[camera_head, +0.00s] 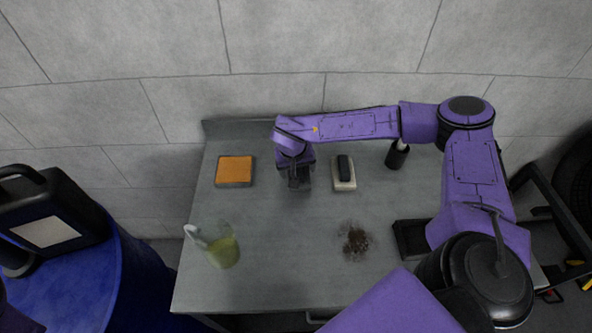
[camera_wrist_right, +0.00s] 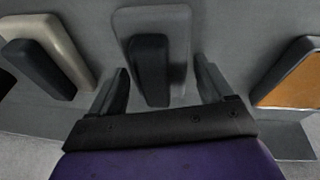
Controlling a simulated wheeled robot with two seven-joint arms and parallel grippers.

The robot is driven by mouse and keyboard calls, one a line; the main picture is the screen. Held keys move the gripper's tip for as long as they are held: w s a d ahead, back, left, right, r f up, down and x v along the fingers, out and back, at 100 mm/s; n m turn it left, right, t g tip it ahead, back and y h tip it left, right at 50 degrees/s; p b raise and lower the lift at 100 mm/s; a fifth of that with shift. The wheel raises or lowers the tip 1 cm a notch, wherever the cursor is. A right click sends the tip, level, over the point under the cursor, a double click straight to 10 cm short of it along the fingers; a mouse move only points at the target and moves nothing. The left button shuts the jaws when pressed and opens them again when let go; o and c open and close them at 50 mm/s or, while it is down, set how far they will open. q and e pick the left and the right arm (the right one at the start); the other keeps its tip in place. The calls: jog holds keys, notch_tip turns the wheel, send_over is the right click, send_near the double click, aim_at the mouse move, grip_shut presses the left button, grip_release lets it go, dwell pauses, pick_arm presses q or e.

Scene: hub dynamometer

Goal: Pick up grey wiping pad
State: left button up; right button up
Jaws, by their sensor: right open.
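The grey wiping pad (camera_wrist_right: 180,35) lies flat on the bench, with a dark block-shaped handle (camera_wrist_right: 149,70) on top. In the head view my right gripper (camera_head: 300,183) hangs over it, fingers down, and hides most of it. In the right wrist view my right gripper (camera_wrist_right: 163,92) is open, one finger on each side of the handle. It holds nothing; whether a finger touches the pad cannot be told. My left gripper is not in view.
A cream pad (camera_head: 344,184) with dark handle lies right of the gripper, an orange-topped tray (camera_head: 235,170) left.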

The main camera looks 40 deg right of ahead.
jog(key=c, duration=0.7)
jog(key=shift+f, duration=0.1)
jog(key=shift+c, duration=0.6)
notch_tip(320, 180, up, 3)
jog(key=shift+w+r, duration=0.1)
jog(key=shift+c, duration=0.7)
jog(key=s+a+r+b, duration=0.1)
jog(key=s+a+r, duration=0.2)
jog(key=r, duration=0.3)
jog(key=shift+s+r, duration=0.3)
jog(key=shift+s, duration=0.55)
jog(key=s+a+r, duration=0.1)
jog(key=s, duration=0.1)
jog(key=s+a+r+b, duration=0.1)
jog(key=s+a, duration=0.1)
jog(key=s+a+r, duration=0.1)
jog(key=s+a, duration=0.1)
jog(key=s, duration=0.1)
jog(key=shift+r+b, duration=0.3)
